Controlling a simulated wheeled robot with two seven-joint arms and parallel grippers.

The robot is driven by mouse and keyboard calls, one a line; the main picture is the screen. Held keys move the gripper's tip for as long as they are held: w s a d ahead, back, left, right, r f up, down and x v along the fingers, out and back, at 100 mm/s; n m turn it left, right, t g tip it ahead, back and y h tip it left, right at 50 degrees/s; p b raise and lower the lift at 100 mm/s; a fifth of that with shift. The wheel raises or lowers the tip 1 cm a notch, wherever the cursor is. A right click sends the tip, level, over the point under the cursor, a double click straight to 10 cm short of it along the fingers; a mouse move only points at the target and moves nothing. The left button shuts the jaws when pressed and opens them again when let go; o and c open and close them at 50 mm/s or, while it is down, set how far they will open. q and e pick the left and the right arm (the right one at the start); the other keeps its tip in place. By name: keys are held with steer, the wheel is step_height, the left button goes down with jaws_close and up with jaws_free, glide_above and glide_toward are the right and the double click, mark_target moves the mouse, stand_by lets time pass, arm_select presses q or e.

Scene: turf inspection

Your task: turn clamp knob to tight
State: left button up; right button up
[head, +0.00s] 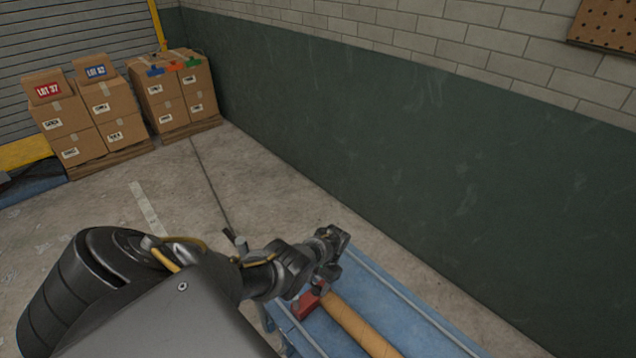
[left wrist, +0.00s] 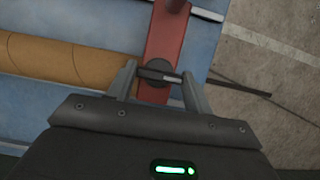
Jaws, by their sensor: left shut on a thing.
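The red clamp (left wrist: 158,40) lies across the end of a brown tube (left wrist: 50,58) in the left wrist view. Its dark round knob (left wrist: 155,70), with a pale mark on its right side, sits between the fingers of my left gripper (left wrist: 160,73), which is shut on it. In the head view the red clamp (head: 304,304) and the tube (head: 362,329) show just below my left gripper (head: 324,278), whose fingers are small and partly hidden there. The knob cannot be made out in the head view. My right gripper is not in view.
The tube and clamp lie on a blue table (head: 420,318) with pale rails, close to a green-and-white wall (head: 400,150). Stacked cartons (head: 95,125) on pallets stand far left. The concrete floor (head: 240,185) between is largely clear.

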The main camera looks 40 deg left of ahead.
arm_select(q)
steer(key=o, duration=1)
steer(key=shift+r, duration=0.1)
steer(key=shift+w+r, duration=0.2)
steer(key=shift+r, duration=0.15)
steer(key=shift+p+v, duration=1.1)
steer(key=shift+v, duration=3.85)
steer(key=shift+s, duration=0.1)
